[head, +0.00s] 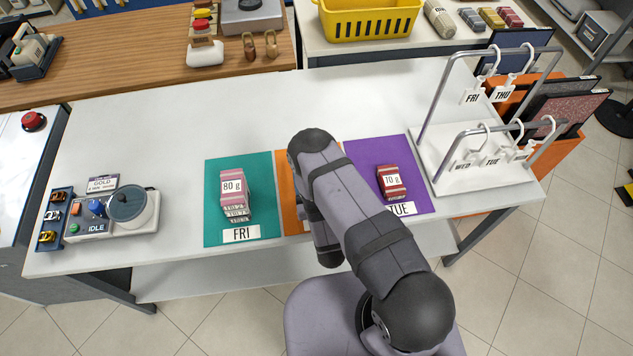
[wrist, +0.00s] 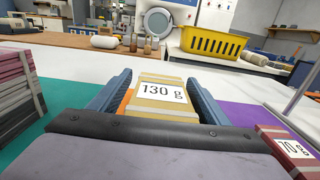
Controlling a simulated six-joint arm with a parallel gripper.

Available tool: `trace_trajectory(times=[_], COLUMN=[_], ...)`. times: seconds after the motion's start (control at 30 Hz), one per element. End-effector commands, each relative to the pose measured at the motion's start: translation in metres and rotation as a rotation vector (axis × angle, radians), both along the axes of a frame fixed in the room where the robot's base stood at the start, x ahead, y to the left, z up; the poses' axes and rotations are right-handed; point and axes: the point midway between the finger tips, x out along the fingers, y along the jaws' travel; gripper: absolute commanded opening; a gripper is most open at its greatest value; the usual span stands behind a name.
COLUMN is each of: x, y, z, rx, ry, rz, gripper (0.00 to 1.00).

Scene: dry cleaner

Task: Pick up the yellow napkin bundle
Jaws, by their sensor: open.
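The yellow napkin bundle (wrist: 160,108) shows in the wrist view with a white "130 g" label on top. It lies between the two blue fingers of my gripper (wrist: 158,88). The fingers are open, one on each side of the bundle; I cannot tell whether either touches it. In the head view my arm hides the bundle and the gripper. Only strips of the orange mat (head: 287,190) under that area show there.
A pink bundle (head: 235,203) marked 80 g stands on the teal mat (head: 215,225) at left. A red-striped bundle (head: 392,193) marked 70 g lies on the purple mat (head: 365,155) at right. A metal rack (head: 445,95) with hanging tags stands farther right. The table's back is clear.

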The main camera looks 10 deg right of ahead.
Motion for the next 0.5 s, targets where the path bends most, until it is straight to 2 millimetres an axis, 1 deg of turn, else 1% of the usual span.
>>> trace_trajectory(times=[0.07,0.1,0.17,0.2,0.27,0.5], x=[0.0,0.0,0.0,-0.0001,-0.0001,0.0], y=[0.0,-0.0001,0.0,-0.0001,0.0,0.0001], z=[0.0001,0.0,0.0,0.0,-0.0001,0.0001], rx=[0.0,0.0,0.0,0.0,0.0,0.0], ry=[0.0,0.0,0.0,0.0,0.0,-0.001], rz=[0.0,0.0,0.0,0.0,0.0,0.0], gripper=[0.7,0.61,0.46,0.37,0.23,0.23])
